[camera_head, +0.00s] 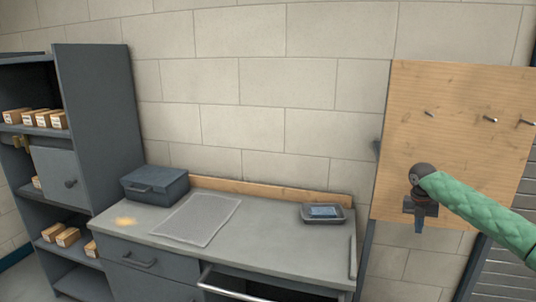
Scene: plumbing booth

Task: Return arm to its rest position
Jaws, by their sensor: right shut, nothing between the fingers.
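My right arm, in a green sleeve, comes in from the right edge of the head view. Its dark gripper (419,228) hangs from the wrist, pointing down, in front of the lower left part of a wooden board. The right gripper is shut and empty, and I see it touching nothing. My left arm and gripper are not in view.
The wooden board (465,100) has several metal pegs. A dark shelf unit (97,120) with small boxes stands left.

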